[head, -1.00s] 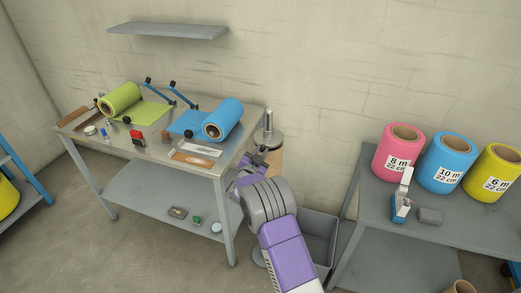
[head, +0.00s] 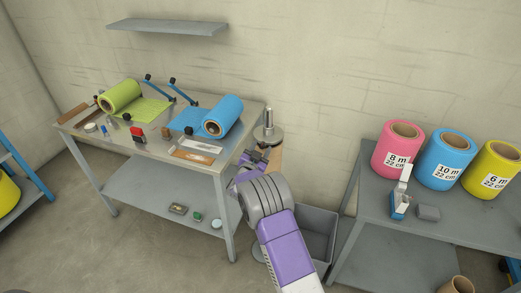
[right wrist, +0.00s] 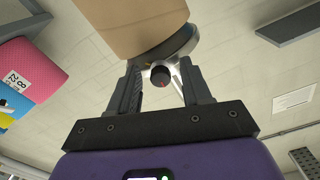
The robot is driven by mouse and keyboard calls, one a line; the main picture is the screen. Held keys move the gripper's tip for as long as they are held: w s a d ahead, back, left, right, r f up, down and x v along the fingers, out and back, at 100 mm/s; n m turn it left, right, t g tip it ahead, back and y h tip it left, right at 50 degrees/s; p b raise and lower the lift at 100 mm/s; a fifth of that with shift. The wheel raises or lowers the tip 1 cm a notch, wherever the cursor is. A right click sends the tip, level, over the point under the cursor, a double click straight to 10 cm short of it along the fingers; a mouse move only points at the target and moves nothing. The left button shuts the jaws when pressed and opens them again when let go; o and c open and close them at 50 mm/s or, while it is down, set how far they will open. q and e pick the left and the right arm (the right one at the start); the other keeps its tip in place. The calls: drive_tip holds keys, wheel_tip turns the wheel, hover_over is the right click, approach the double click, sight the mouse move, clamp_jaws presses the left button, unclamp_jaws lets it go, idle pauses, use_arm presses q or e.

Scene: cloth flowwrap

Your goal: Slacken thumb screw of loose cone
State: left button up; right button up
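My right gripper (right wrist: 160,70) is open, its two dark fingers on either side of a small black thumb screw (right wrist: 160,75) with a red mark. Gaps show between the knob and both fingers. The thumb screw sits on a grey metal cone (right wrist: 181,43) against the end of a brown cardboard core (right wrist: 125,18). In the head view the right gripper (head: 256,157) is beside the stand at the workbench's right end, where a metal disc and upright spindle (head: 268,131) show above the core (head: 275,160). The thumb screw is hidden there. My left gripper is out of view.
The workbench (head: 130,152) holds a green roll (head: 119,96), a blue roll (head: 223,117) and small tools. A grey bin (head: 318,232) stands right of my arm. The right table (head: 385,225) carries pink, blue and yellow rolls and a tape dispenser (head: 399,203).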

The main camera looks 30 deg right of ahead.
drive_tip(key=v, duration=0.7)
drive_tip(key=shift+s+a+p, duration=0.2)
drive_tip(key=shift+a+p, duration=0.05)
drive_tip(key=shift+p, duration=0.1)
idle(0.4)
drive_tip(key=s+a+f+n+g+y, duration=0.1)
drive_tip(key=s+a+f+n+y, duration=0.2)
drive_tip(key=f, duration=0.5)
drive_tip(key=s+a+f+n+g+y, duration=0.15)
drive_tip(key=s+a+f+y, duration=0.25)
drive_tip(key=f, duration=0.4)
drive_tip(key=s+a+f+n+g+y, duration=0.1)
drive_tip(key=s+a+f+n+y, duration=0.2)
drive_tip(key=f, duration=0.5)
drive_tip(key=s+a+f+n+g+y, duration=0.1)
drive_tip(key=s+a, duration=0.3)
drive_tip(key=s, duration=0.4)
drive_tip(key=s+a+f+n+g+y, duration=0.1)
drive_tip(key=s+a+g+y, duration=0.3)
drive_tip(key=s, duration=0.4)
drive_tip(key=s+a+f+n+g+y, duration=0.1)
drive_tip(key=s+a+f+g+y, duration=0.1)
drive_tip(key=s+a, duration=0.4)
drive_tip(key=shift+s+f+g+y, duration=0.45)
drive_tip(key=shift+s+f, duration=0.3)
drive_tip(key=shift+s, duration=0.15)
